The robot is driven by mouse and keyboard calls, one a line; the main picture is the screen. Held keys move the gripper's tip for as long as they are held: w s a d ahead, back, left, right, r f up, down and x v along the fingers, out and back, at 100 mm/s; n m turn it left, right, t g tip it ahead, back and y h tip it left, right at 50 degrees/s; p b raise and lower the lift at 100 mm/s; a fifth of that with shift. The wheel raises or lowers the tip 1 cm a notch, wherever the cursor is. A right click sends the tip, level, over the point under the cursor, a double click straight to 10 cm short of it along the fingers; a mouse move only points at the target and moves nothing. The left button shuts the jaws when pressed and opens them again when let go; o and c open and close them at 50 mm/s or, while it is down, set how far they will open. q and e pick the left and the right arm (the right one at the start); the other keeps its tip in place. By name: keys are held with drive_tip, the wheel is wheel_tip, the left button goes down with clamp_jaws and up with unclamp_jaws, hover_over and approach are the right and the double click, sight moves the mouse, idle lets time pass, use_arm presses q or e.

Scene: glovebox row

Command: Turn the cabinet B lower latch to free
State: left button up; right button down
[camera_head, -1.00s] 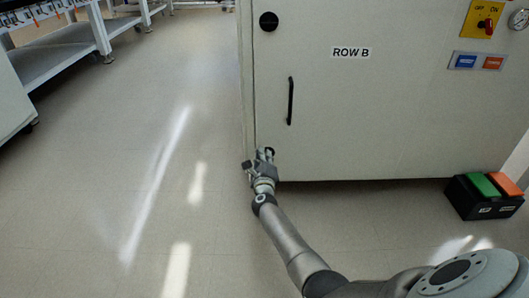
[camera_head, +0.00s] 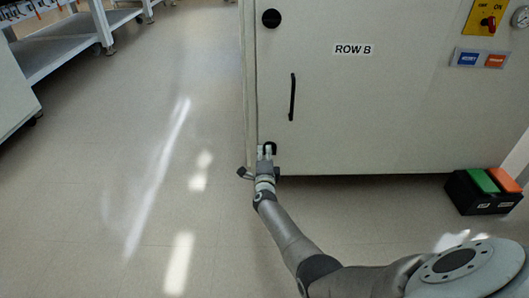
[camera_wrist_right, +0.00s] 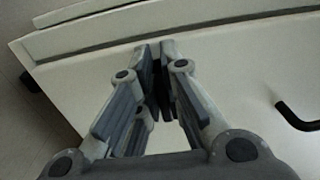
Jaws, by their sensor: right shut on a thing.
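Cabinet B (camera_head: 400,120), a pale cabinet lettered ROW B, stands in the middle and right of the head view. Its lower latch (camera_head: 271,147) is a small dark round piece at the bottom left corner of the door, partly hidden by my right gripper. My right gripper (camera_head: 266,152) is at that corner, shut on the latch. In the right wrist view the fingers (camera_wrist_right: 155,65) are close together against the pale door (camera_wrist_right: 220,75), and they hide most of the latch. How far the latch is turned cannot be seen. My left gripper is not in view.
The upper latch (camera_head: 271,18) is a dark knob above. A black door handle (camera_head: 292,97) is nearby, also in the wrist view (camera_wrist_right: 298,117). A black box with green and orange tops (camera_head: 484,192) stands on the floor at right. The floor at left is clear.

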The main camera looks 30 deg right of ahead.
idle(0.4)
drive_tip(key=c, duration=1.6)
unclamp_jaws()
drive_tip(key=shift+o, duration=0.2)
drive_tip(key=v, duration=0.7)
drive_tip(key=shift+s, duration=0.25)
drive_tip(key=shift+a, duration=0.15)
